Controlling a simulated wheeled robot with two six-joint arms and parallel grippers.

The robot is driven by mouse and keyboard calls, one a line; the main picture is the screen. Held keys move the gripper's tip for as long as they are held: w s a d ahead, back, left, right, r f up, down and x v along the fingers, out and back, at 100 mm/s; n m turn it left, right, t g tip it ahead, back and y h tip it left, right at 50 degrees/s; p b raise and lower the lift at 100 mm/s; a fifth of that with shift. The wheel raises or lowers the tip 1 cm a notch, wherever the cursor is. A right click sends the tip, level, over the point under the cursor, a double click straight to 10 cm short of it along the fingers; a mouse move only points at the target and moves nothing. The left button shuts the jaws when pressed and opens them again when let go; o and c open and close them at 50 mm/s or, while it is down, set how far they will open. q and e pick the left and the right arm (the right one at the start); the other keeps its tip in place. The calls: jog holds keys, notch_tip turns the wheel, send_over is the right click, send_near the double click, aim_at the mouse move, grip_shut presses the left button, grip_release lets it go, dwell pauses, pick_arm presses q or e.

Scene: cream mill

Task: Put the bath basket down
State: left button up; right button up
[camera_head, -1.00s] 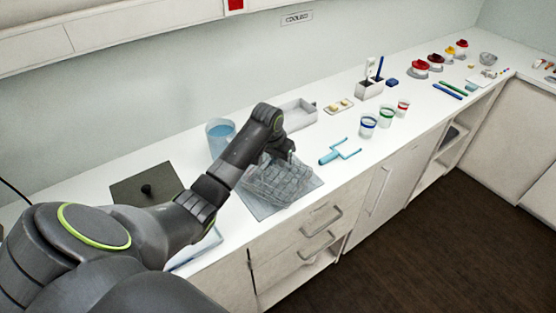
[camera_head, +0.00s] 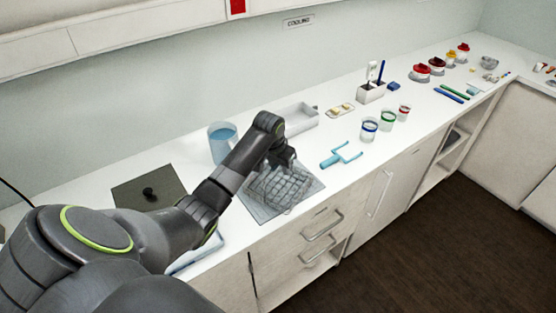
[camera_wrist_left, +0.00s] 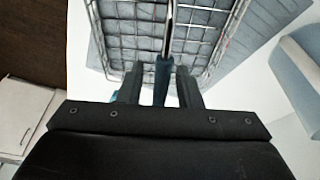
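The bath basket (camera_head: 278,190) is a wire basket that sits on a grey mat (camera_head: 255,210) on the white counter in the head view. It also fills the top of the left wrist view (camera_wrist_left: 143,45), with its dark handle running down between my fingers. My left gripper (camera_head: 290,164) is at the basket's upper edge. In the left wrist view, the two fingers of my left gripper (camera_wrist_left: 161,82) stand on either side of the handle with a gap showing on both sides. The arm partly hides the basket. My right gripper is out of view.
A jug of blue liquid (camera_head: 222,146) stands just behind the arm. A grey tray (camera_head: 300,120) is behind the basket. A light-blue forked tool (camera_head: 340,157) lies to its right, with several small cups beyond. A dark plate with a knob (camera_head: 148,192) is on the left.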

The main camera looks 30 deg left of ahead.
pick_arm(q)
jog(key=b+v, duration=0.1)
jog(key=v, duration=1.1)
jog(key=shift+b, duration=0.4)
